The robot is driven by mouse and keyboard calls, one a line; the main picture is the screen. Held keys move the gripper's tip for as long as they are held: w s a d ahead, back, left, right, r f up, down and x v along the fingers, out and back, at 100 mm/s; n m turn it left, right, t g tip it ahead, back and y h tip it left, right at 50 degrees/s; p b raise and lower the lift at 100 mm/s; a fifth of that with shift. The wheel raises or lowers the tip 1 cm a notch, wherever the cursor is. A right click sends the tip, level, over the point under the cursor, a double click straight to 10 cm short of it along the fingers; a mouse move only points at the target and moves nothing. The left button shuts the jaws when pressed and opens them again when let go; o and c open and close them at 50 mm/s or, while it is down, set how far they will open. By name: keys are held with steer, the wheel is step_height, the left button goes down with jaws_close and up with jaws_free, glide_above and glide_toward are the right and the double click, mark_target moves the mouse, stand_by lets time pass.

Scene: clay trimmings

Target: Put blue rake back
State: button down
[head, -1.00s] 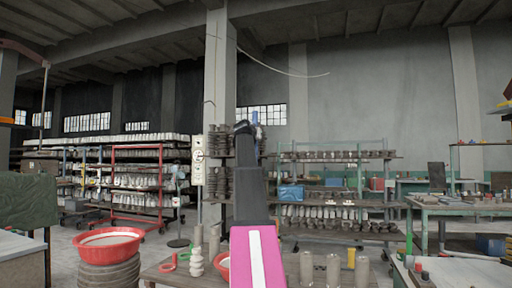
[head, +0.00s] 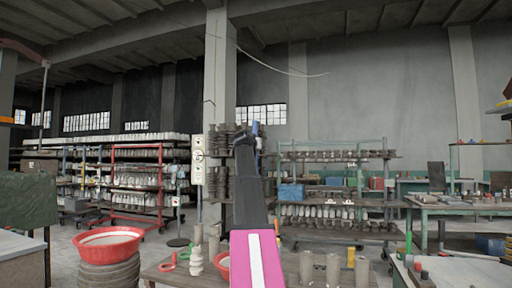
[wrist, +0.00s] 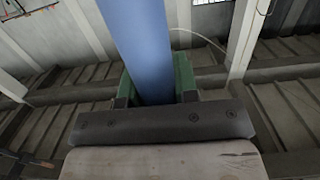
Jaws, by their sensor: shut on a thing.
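The blue rake shows in the wrist view (wrist: 144,45) as a thick, smooth blue bar running up out of the picture. My gripper (wrist: 155,88), with green fingers, is shut on it. The rest of the rake is out of that view. In the head view a small patch of blue (head: 256,128) shows at the top of my raised arm, in front of the pillar and window. My fingers are too small to make out there. I cannot tell where the rake's storage place is.
A low table (head: 160,272) in front holds grey clay cylinders (head: 333,270) and a stacked white piece (head: 196,262). A red basin (head: 108,237) stands at left. Shelves of pottery (head: 340,190) stand behind, with a green-framed workbench (head: 465,208) at right. The air around my raised arm looks clear.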

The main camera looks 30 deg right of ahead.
steer(key=shift+f, duration=0.1)
steer(key=c, duration=0.9)
jaws_free()
steer(key=v, duration=0.8)
steer(key=r+v, duration=0.1)
steer(key=v, duration=0.3)
steer(key=shift+a+r, duration=0.1)
steer(key=shift+r, duration=0.05)
